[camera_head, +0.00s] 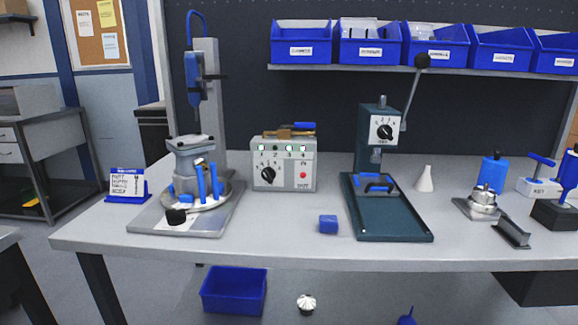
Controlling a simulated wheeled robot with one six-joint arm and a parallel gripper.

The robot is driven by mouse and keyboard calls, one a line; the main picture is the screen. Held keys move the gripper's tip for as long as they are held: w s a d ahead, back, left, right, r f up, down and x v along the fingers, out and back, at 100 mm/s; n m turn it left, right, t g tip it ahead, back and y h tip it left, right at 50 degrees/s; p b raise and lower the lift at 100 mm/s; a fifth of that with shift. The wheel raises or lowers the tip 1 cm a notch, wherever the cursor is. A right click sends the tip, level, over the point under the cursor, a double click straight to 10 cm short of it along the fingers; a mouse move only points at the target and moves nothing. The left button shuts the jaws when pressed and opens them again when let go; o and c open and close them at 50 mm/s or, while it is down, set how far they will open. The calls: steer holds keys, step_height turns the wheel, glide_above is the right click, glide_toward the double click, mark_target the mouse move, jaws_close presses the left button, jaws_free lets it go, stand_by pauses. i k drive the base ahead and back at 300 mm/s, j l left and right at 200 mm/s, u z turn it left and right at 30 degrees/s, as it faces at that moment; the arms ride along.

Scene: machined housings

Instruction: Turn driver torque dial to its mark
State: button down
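A grey control box (284,178) stands on the workbench left of the middle. Its front has a black pointer dial (267,174) with a number scale around it, a row of small green lights and a red button (303,175). The exact pointer setting and any target mark are too small to read. A blue driver (193,77) hangs on a grey column at the left, above a round fixture. A second black dial (384,132) with a scale sits on the dark green press (366,140). My gripper does not show in this view.
The workbench (290,246) has free room in front of the box. A blue block (328,224) lies right of it. The fixture base (150,222) is to the left and the press lever (412,90) rises at right. Blue bins (302,50) line the shelf above.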

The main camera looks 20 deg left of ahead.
mark_target(269, 175)
steer(key=u, duration=1.75)
steer(key=k+j+z, duration=0.1)
steer(key=z, duration=0.3)
steer(key=k+j+z, duration=0.15)
steer(key=z, duration=0.3)
steer(key=k+j+z, duration=0.15)
steer(key=z, duration=0.25)
